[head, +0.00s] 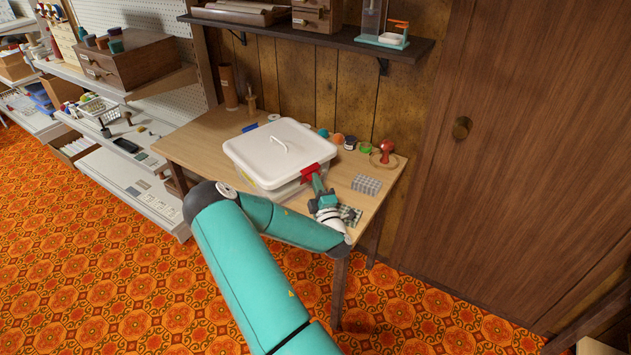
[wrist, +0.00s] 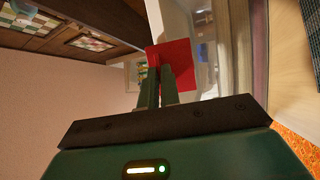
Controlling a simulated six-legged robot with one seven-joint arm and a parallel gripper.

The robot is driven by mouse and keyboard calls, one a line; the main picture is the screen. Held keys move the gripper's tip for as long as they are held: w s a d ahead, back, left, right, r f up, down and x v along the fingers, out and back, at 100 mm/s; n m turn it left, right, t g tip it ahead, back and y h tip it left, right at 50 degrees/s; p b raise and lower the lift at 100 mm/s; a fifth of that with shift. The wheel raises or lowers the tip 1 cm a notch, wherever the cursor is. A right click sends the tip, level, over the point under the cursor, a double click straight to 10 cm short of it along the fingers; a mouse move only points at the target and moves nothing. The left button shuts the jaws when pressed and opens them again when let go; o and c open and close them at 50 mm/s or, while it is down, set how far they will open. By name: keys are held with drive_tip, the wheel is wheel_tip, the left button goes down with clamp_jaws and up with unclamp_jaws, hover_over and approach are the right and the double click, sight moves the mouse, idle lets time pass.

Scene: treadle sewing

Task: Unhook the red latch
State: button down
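The red latch (head: 311,170) sits on the right-hand side of a white-lidded clear box (head: 268,157) on the wooden table. In the wrist view the latch (wrist: 186,58) is a red plate just beyond my fingertips. My gripper (head: 316,181) reaches the latch from the front right. In the wrist view its two fingers (wrist: 160,69) are close together, with only a narrow gap, and overlap the latch's lower left part. Nothing shows clearly between them. Whether the fingertips touch the latch cannot be told. The lid lies flat on the box.
A red-knobbed object (head: 386,148) and a grey gridded block (head: 366,184) stand right of the box on the table (head: 190,146). Small coloured jars line the back. A shelf (head: 340,38) hangs above. Patterned carpet lies in front.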

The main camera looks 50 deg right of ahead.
drive_tip(key=c, duration=1.6)
unclamp_jaws()
drive_tip(key=shift+v, duration=6.9)
